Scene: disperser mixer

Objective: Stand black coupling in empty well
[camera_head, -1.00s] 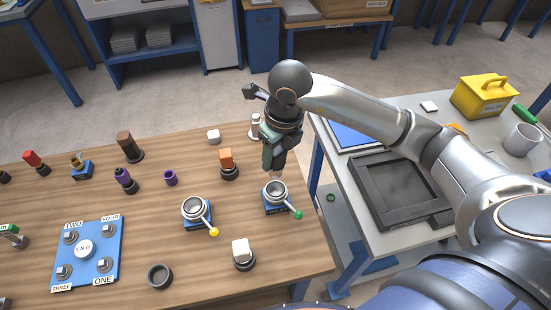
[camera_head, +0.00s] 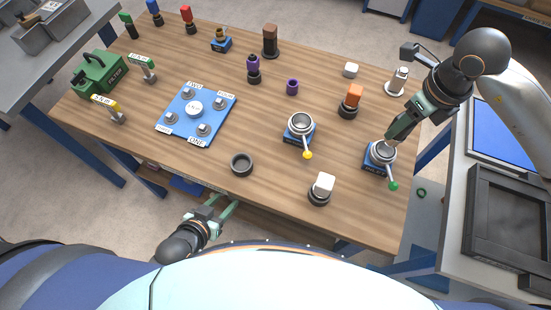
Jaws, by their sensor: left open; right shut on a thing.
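A low black ring with an open, empty-looking middle (camera_head: 241,164) stands on the table's front part; I cannot tell whether it is the coupling or the well. Two silver cups on blue bases stand to its right, one with a yellow-tipped lever (camera_head: 301,122), one with a green-tipped lever (camera_head: 382,153). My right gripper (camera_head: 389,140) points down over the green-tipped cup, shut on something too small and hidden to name. My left gripper (camera_head: 222,209) is open and empty, below the table's front edge, apart from everything.
Black round holders carry a white block (camera_head: 324,184), an orange block (camera_head: 354,95) and a purple piece (camera_head: 253,66). Wood is bare around the black ring.

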